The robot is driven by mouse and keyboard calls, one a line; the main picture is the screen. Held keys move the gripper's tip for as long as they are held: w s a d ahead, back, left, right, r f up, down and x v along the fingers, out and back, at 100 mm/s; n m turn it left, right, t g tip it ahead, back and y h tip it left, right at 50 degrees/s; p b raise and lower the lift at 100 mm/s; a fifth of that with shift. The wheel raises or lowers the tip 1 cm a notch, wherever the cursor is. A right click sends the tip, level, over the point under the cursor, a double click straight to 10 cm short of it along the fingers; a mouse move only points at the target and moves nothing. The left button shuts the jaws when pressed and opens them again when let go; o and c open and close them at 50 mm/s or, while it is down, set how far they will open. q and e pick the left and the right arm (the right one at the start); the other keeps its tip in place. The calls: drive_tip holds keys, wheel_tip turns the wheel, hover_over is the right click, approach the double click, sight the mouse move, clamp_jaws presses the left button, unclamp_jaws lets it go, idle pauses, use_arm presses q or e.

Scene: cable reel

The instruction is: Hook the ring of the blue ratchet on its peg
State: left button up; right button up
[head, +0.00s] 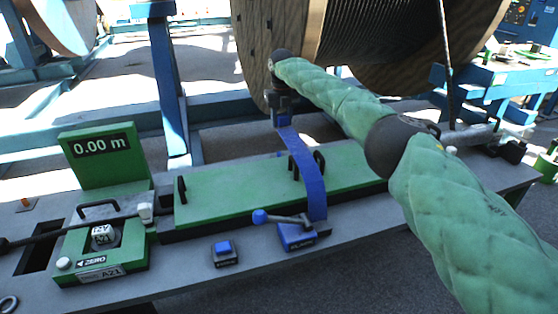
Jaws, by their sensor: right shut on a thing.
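The blue ratchet (296,237) sits at the front edge of the grey bench, with a lever and round blue knob on top. A blue strap (311,185) runs from it up and back across the green cover to my right gripper (282,119). My right gripper is shut on the strap's far end and holds it above the back of the bench, in front of the big reel. The ring at that end is too small and covered to make out. I cannot pick out the peg. My left gripper is out of view.
A large wooden reel (400,55) stands behind the bench (190,265). The green cover (235,187) has black handles. A green length counter (97,150) reading 0.00 m stands left. A blue button box (224,252) sits beside the ratchet. A blue post (163,85) rises behind.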

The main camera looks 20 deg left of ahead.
wheel_tip(320, 180, down, 8)
drive_tip(key=b, duration=0.3)
drive_tip(key=shift+f+b, duration=0.2)
drive_tip(key=shift+b, duration=0.1)
idle(1.2)
drive_tip(key=shift+f+b, duration=1.6)
drive_tip(key=shift+f, duration=0.8)
idle(3.4)
